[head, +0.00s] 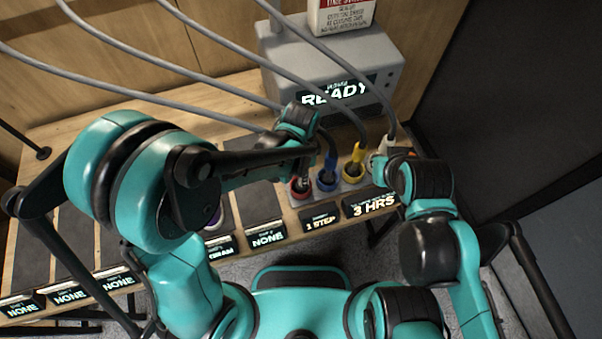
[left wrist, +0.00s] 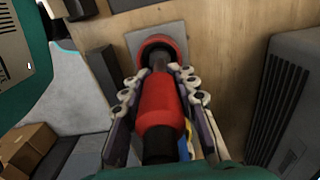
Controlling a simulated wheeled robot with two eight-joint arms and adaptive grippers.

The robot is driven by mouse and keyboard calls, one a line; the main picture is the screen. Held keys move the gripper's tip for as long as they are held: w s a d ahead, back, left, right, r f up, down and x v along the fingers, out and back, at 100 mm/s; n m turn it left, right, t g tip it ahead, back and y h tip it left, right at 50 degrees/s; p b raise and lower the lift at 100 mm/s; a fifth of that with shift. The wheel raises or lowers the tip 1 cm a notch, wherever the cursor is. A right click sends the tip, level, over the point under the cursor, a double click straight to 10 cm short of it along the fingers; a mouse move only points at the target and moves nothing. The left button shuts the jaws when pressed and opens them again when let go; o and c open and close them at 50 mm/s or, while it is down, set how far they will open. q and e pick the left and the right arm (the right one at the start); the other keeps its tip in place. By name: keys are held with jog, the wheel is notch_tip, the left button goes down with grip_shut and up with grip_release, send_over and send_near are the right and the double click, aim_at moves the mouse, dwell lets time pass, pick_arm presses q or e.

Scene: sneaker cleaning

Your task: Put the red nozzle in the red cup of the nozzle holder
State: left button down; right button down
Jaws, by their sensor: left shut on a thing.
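The red nozzle (left wrist: 160,109) fills the middle of the left wrist view, gripped between both fingers of my left gripper (left wrist: 158,84). Its dark tip points at the red cup (left wrist: 152,42) and overlaps the cup's mouth; I cannot tell how deep the tip is. In the head view the red cup (head: 300,192) is the leftmost of the row in the nozzle holder, with dark nozzle parts over its opening. My left gripper (head: 302,160) is just above it, partly hidden by its wrist. My right gripper (head: 388,172) is at the right end of the holder, fingers unclear.
The blue nozzle (head: 330,167) and yellow nozzle (head: 356,161) stand in their cups to the right. A pale nozzle (head: 387,142) is close to my right gripper. Grey hoses run overhead. A grey machine (head: 350,65) reading READY stands behind. Label signs (head: 267,237) line the front edge.

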pick_arm(q)
jog(key=c, duration=1.2)
grip_release()
jog(key=shift+f, duration=0.1)
notch_tip(320, 180, up, 12)
jog(key=p, duration=0.3)
jog(key=shift+s+r, duration=0.1)
jog(key=shift+r, duration=0.1)
jog(key=s+a+r+n+t, duration=0.1)
jog(key=a+r+n+t, duration=0.1)
jog(key=a+n, duration=0.2)
jog(key=s+a+r+n+t, duration=0.2)
jog(key=a+n, duration=0.3)
jog(key=a, duration=0.3)
jog(key=s+a+r+n+t, duration=0.2)
jog(key=a+n+t, duration=0.1)
jog(key=a+n, duration=0.2)
jog(key=shift+a+r, duration=0.15)
jog(key=shift+a, duration=0.3)
